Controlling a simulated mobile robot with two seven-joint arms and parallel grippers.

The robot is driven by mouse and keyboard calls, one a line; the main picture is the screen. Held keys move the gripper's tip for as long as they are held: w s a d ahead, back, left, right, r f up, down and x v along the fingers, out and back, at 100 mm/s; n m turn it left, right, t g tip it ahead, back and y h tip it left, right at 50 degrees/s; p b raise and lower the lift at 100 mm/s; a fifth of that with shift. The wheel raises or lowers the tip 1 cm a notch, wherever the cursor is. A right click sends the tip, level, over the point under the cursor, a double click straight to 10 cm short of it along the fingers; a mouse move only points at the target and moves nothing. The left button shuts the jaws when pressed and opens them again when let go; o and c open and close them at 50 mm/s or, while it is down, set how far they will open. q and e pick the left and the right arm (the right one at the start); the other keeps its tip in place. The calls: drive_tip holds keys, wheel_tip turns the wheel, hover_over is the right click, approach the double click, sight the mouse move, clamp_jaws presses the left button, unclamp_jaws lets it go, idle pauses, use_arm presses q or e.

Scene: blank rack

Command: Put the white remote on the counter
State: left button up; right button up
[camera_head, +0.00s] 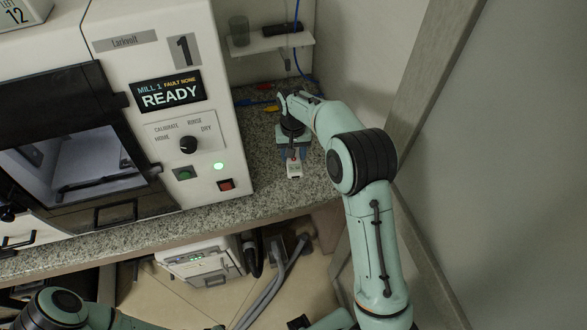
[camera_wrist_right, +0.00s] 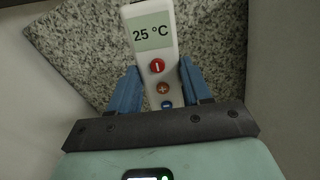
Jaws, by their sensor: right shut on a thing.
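The white remote (camera_head: 294,170) is held in my right gripper (camera_head: 291,154), over the granite counter (camera_head: 262,192) to the right of the mill.
The white mill (camera_head: 120,20) with its READY screen fills the left. A small wall shelf (camera_head: 270,43) holds a glass (camera_head: 239,31) and a dark object (camera_head: 282,30). Cables lie at the counter's back. A wall closes the right side. Bare counter shows around the remote.

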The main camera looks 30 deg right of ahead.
wheel_tip(320, 180, down, 8)
drive_tip(key=shift+w+f, duration=0.1)
drive_tip(key=shift+f, duration=0.15)
drive_tip(key=shift+f, duration=0.15)
drive_tip(key=o, duration=1.1)
wheel_tip(320, 180, up, 12)
drive_tip(key=shift+r, duration=0.15)
